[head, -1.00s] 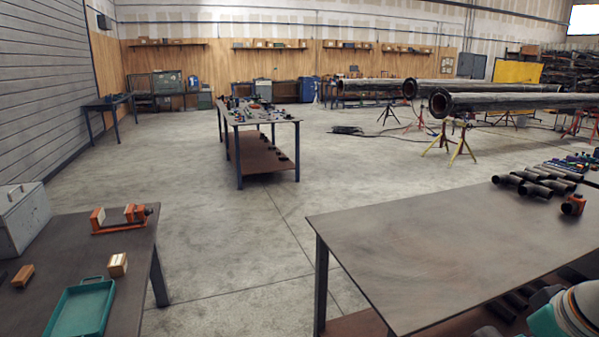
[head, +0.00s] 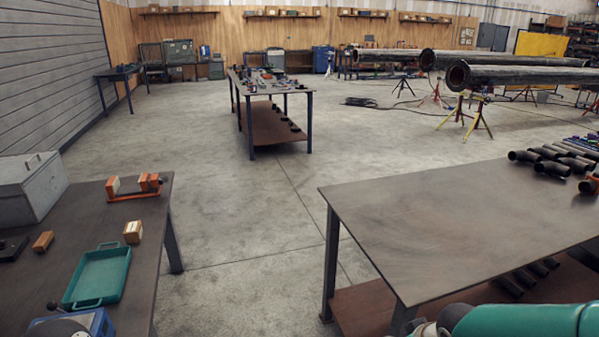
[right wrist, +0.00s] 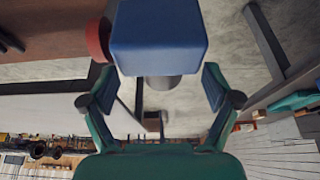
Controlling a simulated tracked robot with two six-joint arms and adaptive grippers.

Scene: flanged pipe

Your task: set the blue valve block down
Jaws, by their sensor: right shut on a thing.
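The blue valve block (right wrist: 158,40) fills the top middle of the right wrist view, with a red round part (right wrist: 98,40) at its left side. My right gripper (right wrist: 160,80) is shut on the block, its two fingers on either side of the block's near end. A grey round part shows below the block. In the head view the block and right gripper are not seen; only my teal arm (head: 525,320) shows at the lower right. My left gripper is not in view.
The right table (head: 400,230) has a wide bare top, with dark pipe fittings (head: 555,160) at its far right. The left table (head: 140,225) holds a teal tray (head: 100,275), a grey box (head: 35,185), an orange clamp (head: 135,190) and a blue device (head: 75,325).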

